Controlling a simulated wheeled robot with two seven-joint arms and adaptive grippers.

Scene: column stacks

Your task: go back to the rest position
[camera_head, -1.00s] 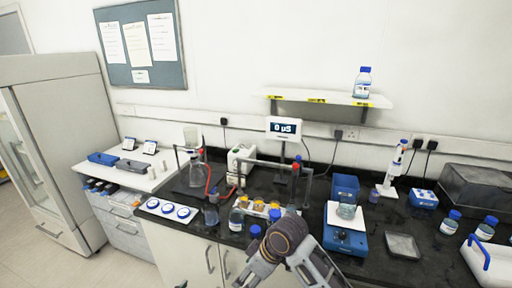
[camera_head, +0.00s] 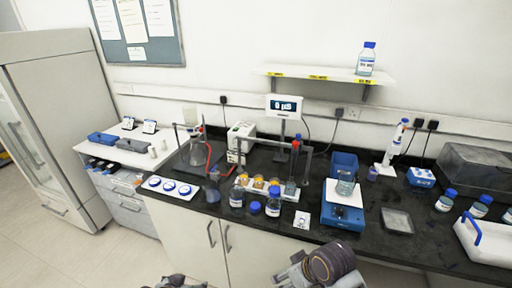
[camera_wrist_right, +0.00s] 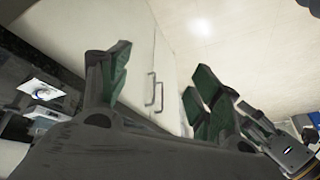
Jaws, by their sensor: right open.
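My right arm (camera_head: 320,268) is low at the bottom edge of the head view, in front of the bench, with its gripper out of that view. In the right wrist view, my right gripper (camera_wrist_right: 157,88) is open, with green-padded fingers spread and nothing between them. Cabinet doors with handles and the floor show behind it. A grey part of mine (camera_head: 175,283), likely the left gripper, barely shows at the bottom edge of the head view. Another arm part (camera_wrist_right: 285,150), likely of my left arm, is close by in the right wrist view; its jaw state is unclear.
Cabinet doors (camera_head: 195,238) stand below. Floor at the left is free.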

